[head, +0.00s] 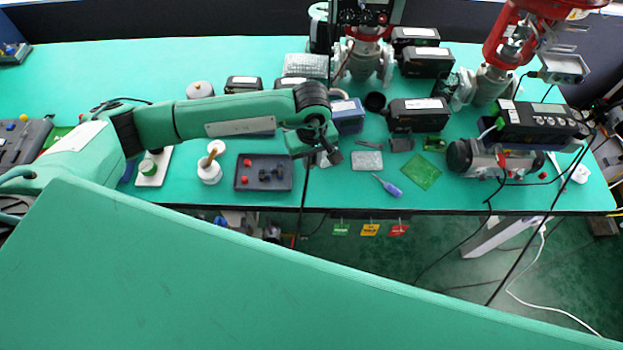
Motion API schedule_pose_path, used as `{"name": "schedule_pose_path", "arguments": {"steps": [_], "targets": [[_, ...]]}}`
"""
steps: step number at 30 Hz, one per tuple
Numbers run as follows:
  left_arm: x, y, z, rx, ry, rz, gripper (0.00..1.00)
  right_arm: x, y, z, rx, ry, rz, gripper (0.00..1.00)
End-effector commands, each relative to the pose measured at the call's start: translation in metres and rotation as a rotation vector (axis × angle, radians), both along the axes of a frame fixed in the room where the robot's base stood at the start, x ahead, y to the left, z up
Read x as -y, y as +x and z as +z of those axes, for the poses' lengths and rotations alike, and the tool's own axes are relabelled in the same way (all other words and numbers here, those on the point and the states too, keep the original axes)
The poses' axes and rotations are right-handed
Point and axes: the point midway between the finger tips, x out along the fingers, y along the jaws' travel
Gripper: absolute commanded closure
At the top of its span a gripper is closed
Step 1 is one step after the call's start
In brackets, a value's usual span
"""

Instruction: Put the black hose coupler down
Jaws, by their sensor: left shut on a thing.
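My left gripper (328,150) reaches in from the left and points down over the front part of the green bench, just right of the dark tray. It is shut on a small dark piece at its fingertips, which I take to be the black hose coupler (334,157). The piece is small and partly hidden by the fingers. I cannot tell whether it touches the bench. My right gripper is not in view.
The dark tray (240,182) holds small red and black parts. A grey plate (367,160), a green board (420,172) and a blue-handled tool (388,186) lie to the right. Black boxes and red-topped valves stand behind. The bench (330,195) is bare near its front edge.

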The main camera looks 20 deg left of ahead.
Motion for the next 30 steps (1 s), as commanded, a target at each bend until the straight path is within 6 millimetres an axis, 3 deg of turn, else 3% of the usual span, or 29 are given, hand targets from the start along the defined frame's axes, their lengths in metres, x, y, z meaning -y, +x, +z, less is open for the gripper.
{"name": "schedule_pose_path", "arguments": {"steps": [6, 9, 21, 30], "targets": [[0.001, -0.001, -0.052, -0.005, 0.0, 0.0, 1.0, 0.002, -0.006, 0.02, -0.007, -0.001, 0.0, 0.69], [0.001, -0.001, -0.069, -0.002, 0.0, -0.002, 1.0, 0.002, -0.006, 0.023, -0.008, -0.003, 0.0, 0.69], [0.0, -0.001, -0.113, -0.001, 0.0, -0.001, 1.0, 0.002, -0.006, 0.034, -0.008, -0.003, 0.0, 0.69], [0.0, 0.0, -0.118, 0.001, -0.001, -0.003, 1.0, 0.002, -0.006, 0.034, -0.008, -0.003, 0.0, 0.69]]}}
